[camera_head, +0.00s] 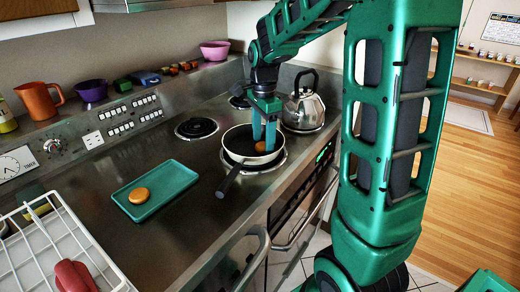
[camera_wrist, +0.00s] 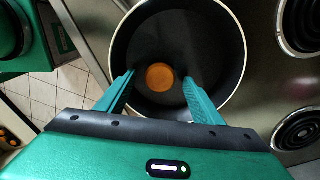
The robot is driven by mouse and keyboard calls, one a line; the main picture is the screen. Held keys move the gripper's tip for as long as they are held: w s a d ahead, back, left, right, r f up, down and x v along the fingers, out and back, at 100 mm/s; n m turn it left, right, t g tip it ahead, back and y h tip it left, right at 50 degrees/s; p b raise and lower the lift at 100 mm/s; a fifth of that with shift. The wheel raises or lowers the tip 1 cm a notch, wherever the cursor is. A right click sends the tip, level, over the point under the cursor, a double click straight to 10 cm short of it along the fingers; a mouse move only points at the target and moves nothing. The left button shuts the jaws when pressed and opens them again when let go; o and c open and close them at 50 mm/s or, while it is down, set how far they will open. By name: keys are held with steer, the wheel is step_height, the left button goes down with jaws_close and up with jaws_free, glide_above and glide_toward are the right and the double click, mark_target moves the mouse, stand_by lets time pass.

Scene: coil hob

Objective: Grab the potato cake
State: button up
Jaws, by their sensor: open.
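An orange-brown round potato cake (camera_wrist: 160,77) lies in a dark frying pan (camera_wrist: 205,45) with a pale rim; in the head view the cake (camera_head: 261,147) shows behind my fingers. The pan (camera_head: 231,143) sits on a coil burner, its dark handle toward the front left. My gripper (camera_head: 264,135) points down into the pan. In the wrist view my gripper (camera_wrist: 160,98) is open, with a finger on each side of the cake's near side and nothing held. A second similar cake (camera_head: 139,195) lies on a green tray (camera_head: 178,171) on the counter.
A steel kettle (camera_head: 304,105) stands right behind the pan. Free coil burners (camera_head: 197,128) lie to the left. A white wire rack (camera_head: 45,245) with a red item is at front left. Mugs and bowls (camera_head: 91,90) line the back ledge.

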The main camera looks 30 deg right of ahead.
steer(key=shift+f, duration=0.4)
steer(key=c, duration=1.1)
